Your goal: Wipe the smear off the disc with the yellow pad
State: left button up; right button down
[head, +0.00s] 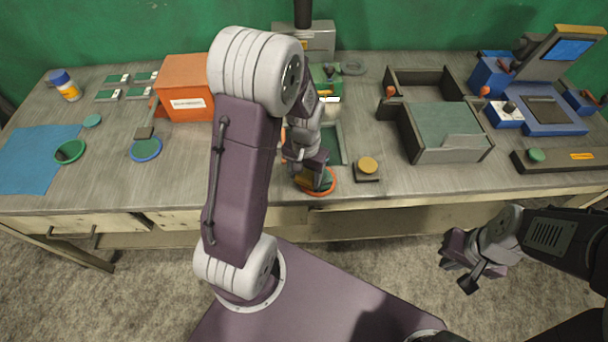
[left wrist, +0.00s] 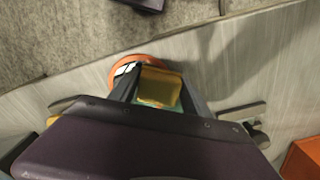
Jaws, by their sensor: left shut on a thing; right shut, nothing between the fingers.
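The orange-rimmed disc (head: 331,188) lies near the table's front edge, mostly hidden under my left gripper (head: 314,184). In the left wrist view its orange rim (left wrist: 118,64) shows beyond the fingers. My left gripper is shut on the yellow pad (left wrist: 160,87), which sits between the fingers over the disc. I cannot tell whether the pad touches the disc. A bit of teal shows beside the pad's near edge. I cannot make out the smear for sure. My right gripper (head: 463,273) is shut and empty, out over the floor in front of the table.
A blue-rimmed disc (head: 146,150) and a green-rimmed disc (head: 70,152) lie to the left. A dark block with a yellow knob (head: 367,166) stands close right of the left gripper. An orange box (head: 186,104) and a grey tray (head: 452,152) stand farther back.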

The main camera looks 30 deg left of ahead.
aim_at(328, 182)
pick_arm(q)
jog(key=shift+w+d+r+p, duration=0.1)
jog(key=shift+w+d+p, duration=0.1)
jog(key=shift+w+d, duration=0.35)
jog(key=shift+w+d+r+p, duration=0.1)
jog(key=shift+w+d+p, duration=0.1)
jog(key=shift+d, duration=0.5)
jog(key=shift+w+d+f, duration=0.1)
jog(key=shift+d, duration=0.1)
jog(key=shift+d, duration=0.1)
jog(key=shift+w+d+f+p, duration=0.1)
jog(key=shift+w+d+p, duration=0.1)
jog(key=shift+w+d, duration=0.4)
jog(key=shift+w+d+f+p, duration=0.1)
jog(key=shift+w+d+p, duration=0.15)
jog(key=shift+d, duration=0.6)
jog(key=shift+r+p, duration=0.25)
jog(key=shift+p, duration=0.05)
jog(key=shift+a+f, duration=0.15)
